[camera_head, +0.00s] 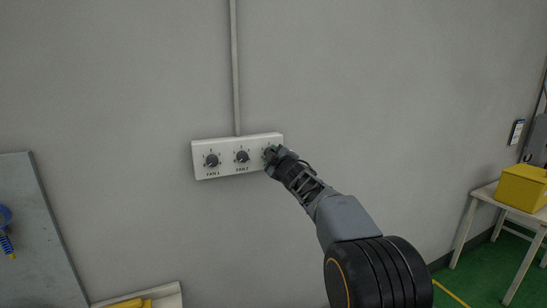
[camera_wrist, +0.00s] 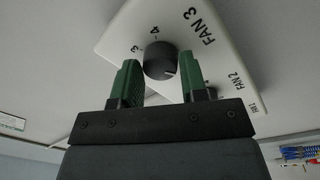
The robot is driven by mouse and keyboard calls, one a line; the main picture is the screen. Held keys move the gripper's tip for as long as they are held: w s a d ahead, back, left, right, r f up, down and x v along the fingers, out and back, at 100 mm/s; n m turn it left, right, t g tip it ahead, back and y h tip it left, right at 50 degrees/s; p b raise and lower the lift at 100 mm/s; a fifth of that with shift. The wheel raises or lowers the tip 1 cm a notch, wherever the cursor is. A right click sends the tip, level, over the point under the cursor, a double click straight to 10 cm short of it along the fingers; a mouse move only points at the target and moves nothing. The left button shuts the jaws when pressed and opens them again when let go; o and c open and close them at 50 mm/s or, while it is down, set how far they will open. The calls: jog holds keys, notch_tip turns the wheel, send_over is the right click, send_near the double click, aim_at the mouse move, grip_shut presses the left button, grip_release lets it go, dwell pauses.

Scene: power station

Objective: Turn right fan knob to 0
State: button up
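A white fan panel (camera_head: 226,171) is mounted on the grey wall with three knobs in a row, the left ones labelled FAN 1 and FAN 2. The right knob is mostly hidden behind my gripper (camera_head: 271,152) in the head view. In the wrist view the black FAN 3 knob (camera_wrist: 160,60) sits between the green fingers of my gripper (camera_wrist: 158,82). The fingers are open, one on each side, with a visible gap on the left; contact on the right is unclear. The numbers 3 and 4 show near the knob. A light pointer mark is on its lower right edge.
A grey conduit (camera_head: 235,70) runs up the wall from the panel. A yellow box (camera_head: 523,188) stands on a white table (camera_head: 484,196) at the right. A grey board (camera_head: 35,235) with a blue tool is at the lower left. The wall around the panel is clear.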

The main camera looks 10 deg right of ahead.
jog(key=o, duration=0.4)
jog(key=shift+s, duration=0.1)
jog(key=s, duration=0.4)
jog(key=s+d+b, duration=0.1)
jog(key=s, duration=0.4)
jog(key=s+d+b, duration=0.1)
jog(key=s, duration=0.3)
jog(key=shift+s+d+f, duration=0.15)
jog(key=shift+s+f, duration=0.05)
jog(key=shift+f, duration=0.15)
jog(key=s+d+f+m+g+h, duration=0.3)
jog(key=f+m+g, duration=0.15)
jog(key=f, duration=0.25)
jog(key=s+d+f+m+g+h, duration=0.3)
jog(key=f+m, duration=0.2)
jog(key=f, duration=0.3)
jog(key=s+a+f+m+g+y, duration=0.1)
jog(key=s+a+f+g, duration=0.1)
jog(key=s, duration=0.5)
jog(key=s+a+f+m+g+y, duration=0.1)
jog(key=s+a+f+g, duration=0.2)
jog(key=s, duration=0.4)
jog(key=s+a+f+m+g+y, duration=0.1)
jog(key=s+a+f+g, duration=0.1)
jog(key=s+f, duration=0.3)
jog(key=shift+s+a+m, duration=0.35)
jog(key=shift+s+a, duration=0.45)
jog(key=shift+s, duration=0.1)
